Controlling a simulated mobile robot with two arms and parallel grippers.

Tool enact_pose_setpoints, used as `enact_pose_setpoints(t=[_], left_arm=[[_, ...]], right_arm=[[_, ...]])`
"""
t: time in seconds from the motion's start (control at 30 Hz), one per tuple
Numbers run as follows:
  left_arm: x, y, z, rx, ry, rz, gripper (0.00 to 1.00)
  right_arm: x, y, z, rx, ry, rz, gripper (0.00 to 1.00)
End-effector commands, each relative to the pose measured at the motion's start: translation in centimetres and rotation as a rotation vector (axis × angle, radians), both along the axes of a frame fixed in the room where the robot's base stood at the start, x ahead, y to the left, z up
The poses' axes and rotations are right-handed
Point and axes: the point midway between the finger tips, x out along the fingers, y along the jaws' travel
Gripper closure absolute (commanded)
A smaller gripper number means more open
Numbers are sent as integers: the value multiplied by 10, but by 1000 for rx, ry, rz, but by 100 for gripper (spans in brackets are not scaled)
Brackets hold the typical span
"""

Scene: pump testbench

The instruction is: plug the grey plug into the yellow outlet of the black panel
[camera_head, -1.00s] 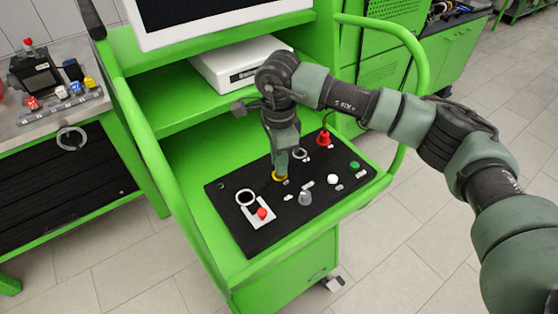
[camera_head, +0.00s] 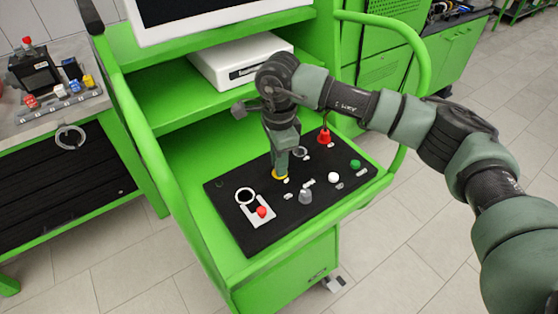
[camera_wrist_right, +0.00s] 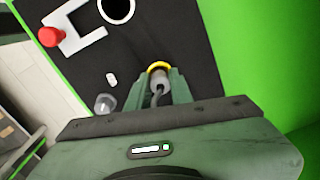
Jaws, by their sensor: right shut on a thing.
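The black panel (camera_head: 232,215) lies on the green bench's lower shelf. Its yellow outlet (camera_head: 280,177) shows as a yellow ring under my right gripper (camera_head: 281,172), and the ring also shows in the right wrist view (camera_wrist_right: 158,66). My right gripper points down, with its fingertips close to the ring. In the right wrist view the grey plug (camera_wrist_right: 158,84) with its cable sits between the fingers, lined up with the ring. The fingers are shut on it. How deep the plug sits in the outlet is hidden. My left gripper is not in view.
A red plug (camera_head: 324,136) stands at the panel's back edge. A black ring outlet (camera_head: 245,196), a red button (camera_head: 262,212), a grey knob (camera_head: 305,196), a white button (camera_head: 333,177) and a green button (camera_head: 355,164) surround the outlet. A white box (camera_head: 240,62) stands on the shelf above.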

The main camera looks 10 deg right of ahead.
Motion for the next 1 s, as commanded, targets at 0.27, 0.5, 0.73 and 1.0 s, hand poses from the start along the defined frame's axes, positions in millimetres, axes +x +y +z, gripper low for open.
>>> enact_pose_setpoints(t=[0.27,0.5,0.73,1.0], left_arm=[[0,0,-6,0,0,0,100],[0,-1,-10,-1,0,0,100],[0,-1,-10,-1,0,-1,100],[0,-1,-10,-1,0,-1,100]], right_arm=[[0,0,-6,0,0,0,100],[0,0,-10,0,0,0,100],[0,0,-10,0,0,0,76],[0,0,-10,0,0,0,53]])
